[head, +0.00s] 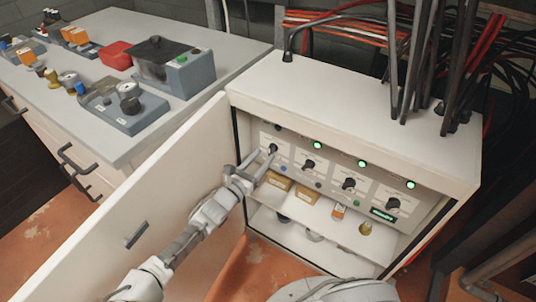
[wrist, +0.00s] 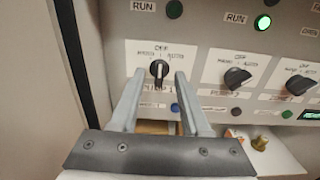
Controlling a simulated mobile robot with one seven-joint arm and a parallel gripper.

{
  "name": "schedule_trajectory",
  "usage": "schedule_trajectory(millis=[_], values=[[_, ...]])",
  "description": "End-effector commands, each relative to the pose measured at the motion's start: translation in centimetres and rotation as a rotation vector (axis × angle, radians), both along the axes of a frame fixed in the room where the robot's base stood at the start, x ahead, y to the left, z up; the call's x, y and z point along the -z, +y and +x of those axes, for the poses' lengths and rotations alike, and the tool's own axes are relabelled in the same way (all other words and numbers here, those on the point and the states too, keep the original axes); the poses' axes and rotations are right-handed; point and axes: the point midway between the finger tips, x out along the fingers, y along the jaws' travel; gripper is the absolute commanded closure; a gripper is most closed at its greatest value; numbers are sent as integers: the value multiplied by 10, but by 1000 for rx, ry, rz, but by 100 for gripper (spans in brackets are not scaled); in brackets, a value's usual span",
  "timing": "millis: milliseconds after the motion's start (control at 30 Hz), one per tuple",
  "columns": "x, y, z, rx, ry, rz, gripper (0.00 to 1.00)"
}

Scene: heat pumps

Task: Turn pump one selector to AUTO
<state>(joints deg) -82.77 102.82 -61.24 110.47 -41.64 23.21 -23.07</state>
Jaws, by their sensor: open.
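The pump one selector (wrist: 159,69) is a small black knob on a white plate, with its pointer roughly upright toward OFF. A PUMP 1 label sits below it, partly behind my fingers. The selector also shows at the far left of the panel in the head view (head: 272,149). My gripper (wrist: 159,76) is open, with one finger on each side of the knob in the wrist view. In the head view my gripper (head: 257,160) is close in front of the panel. I cannot tell whether the fingers touch the knob.
Other selectors (wrist: 237,77) (wrist: 299,84) sit to the right, turned at an angle. The first RUN lamp (wrist: 174,9) is dark; the RUN lamp beside it (wrist: 262,22) glows green. The open cabinet door (head: 150,215) stands left of my arm. A shelf with small boxes (head: 281,182) lies below.

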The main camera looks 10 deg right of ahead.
Motion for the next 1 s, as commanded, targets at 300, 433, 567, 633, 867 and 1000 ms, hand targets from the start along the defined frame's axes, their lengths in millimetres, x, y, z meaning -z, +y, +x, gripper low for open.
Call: schedule_trajectory(millis=[300,433,567,633,867,1000], values=[[1,-26,25,1,0,0,54],[0,-27,27,0,1,1,54],[0,-27,27,0,1,1,54],[0,-27,27,0,1,1,57],[0,-27,27,0,1,1,99],[0,-27,27,0,0,1,100]])
